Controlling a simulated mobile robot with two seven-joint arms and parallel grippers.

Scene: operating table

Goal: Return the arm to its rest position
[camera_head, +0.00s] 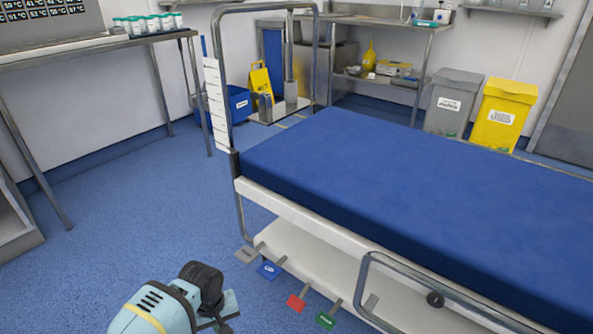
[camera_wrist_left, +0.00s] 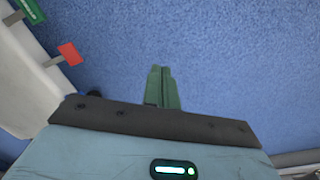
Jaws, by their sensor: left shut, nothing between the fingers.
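My left arm (camera_head: 165,305) comes in at the bottom left of the head view, low over the blue floor beside the operating table (camera_head: 420,185). In the left wrist view my left gripper (camera_wrist_left: 161,72) shows as two green fingers pressed together, with nothing between them. They point at bare floor and touch nothing that I can see. In the head view the fingers cannot be made out clearly. My right gripper is in neither view.
The table's white base (camera_head: 310,255) and its coloured pedals, including a red one (camera_head: 296,303), are just right of my arm. The red pedal (camera_wrist_left: 69,53) also shows in the left wrist view. A metal bench (camera_head: 100,48) stands at the back left. The floor (camera_head: 110,215) between is clear.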

